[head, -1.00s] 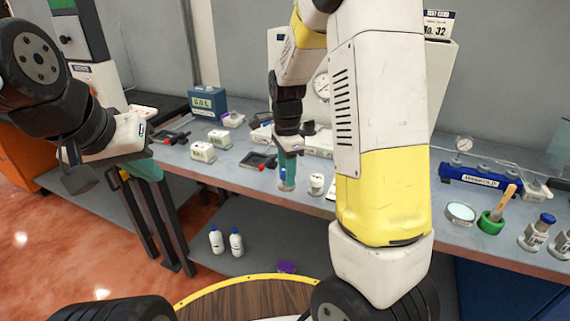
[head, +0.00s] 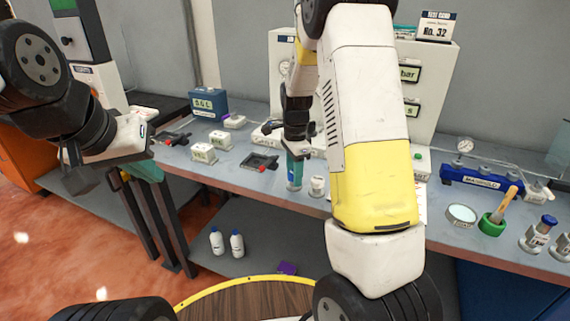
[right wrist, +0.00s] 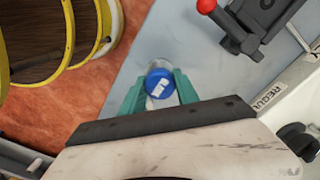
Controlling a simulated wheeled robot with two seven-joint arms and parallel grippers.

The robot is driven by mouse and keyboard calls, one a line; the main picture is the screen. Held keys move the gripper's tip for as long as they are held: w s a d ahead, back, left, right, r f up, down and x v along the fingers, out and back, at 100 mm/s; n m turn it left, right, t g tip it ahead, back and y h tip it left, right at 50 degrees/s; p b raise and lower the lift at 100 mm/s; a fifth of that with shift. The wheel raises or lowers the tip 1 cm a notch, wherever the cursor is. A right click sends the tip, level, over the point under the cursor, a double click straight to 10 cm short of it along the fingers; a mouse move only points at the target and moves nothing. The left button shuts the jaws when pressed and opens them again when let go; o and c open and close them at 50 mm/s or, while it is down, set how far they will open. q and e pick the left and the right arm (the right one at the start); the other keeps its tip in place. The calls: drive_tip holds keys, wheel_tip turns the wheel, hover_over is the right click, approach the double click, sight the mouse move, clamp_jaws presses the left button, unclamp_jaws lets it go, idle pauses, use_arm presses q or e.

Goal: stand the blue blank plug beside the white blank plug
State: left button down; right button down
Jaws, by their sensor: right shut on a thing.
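My right gripper (head: 296,172) is shut on the blue blank plug (right wrist: 160,85). In the right wrist view the plug's round blue top, with a white mark, sits between the two teal fingers. In the head view the fingers hide most of the plug, and its pale lower end (head: 294,187) shows below them at the bench top. I cannot tell whether it touches the bench. A small white plug (head: 317,186), apparently the white blank plug, stands upright just right of it, with a small gap. My left gripper (head: 115,170) is off the bench's front left; its jaw opening is unclear.
A dark tray with a red part (head: 260,162) lies to the left on the bench (head: 240,178). White labelled blocks (head: 204,153) stand further left. The bench's front edge is close.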

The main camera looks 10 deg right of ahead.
drive_tip(key=c, duration=0.9)
unclamp_jaws()
drive_tip(key=shift+f, duration=0.1)
wheel_tip(320, 180, up, 12)
drive_tip(key=s+a+r+n+t+y, duration=0.1)
drive_tip(key=s+r+n+t, duration=0.2)
drive_tip(key=s+r+n, duration=0.2)
drive_tip(key=s+a+r+n+t+y, duration=0.1)
drive_tip(key=s+r+n+t, duration=0.2)
drive_tip(key=s+n, duration=0.8)
drive_tip(key=s+r, duration=0.2)
drive_tip(key=s, duration=0.6)
drive_tip(key=shift+s, duration=0.15)
drive_tip(key=shift+a, duration=0.1)
